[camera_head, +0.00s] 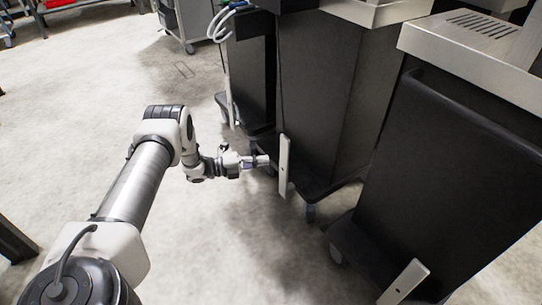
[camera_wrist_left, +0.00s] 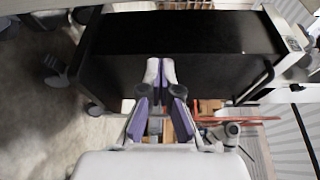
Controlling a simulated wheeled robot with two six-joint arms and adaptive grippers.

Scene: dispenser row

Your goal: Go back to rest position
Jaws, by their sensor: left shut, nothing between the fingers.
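My left gripper (camera_head: 262,161) is at the end of my left arm, which reaches in from the lower left of the head view. It is beside the middle black dispenser (camera_head: 345,90), close to a light upright plate (camera_head: 284,166) low on its front; I cannot tell whether they touch. In the left wrist view the gripper's fingers (camera_wrist_left: 160,68) are shut together with nothing between them. A black cabinet face (camera_wrist_left: 185,35) lies beyond the fingertips there. My right gripper does not show in either view.
Another black dispenser (camera_head: 455,165) with a steel top stands at the right, and a darker one (camera_head: 250,70) behind. They have casters (camera_head: 310,213) at floor level. The pale floor (camera_head: 85,110) left of the row is mostly clear. A grey cart (camera_head: 195,20) stands at the back.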

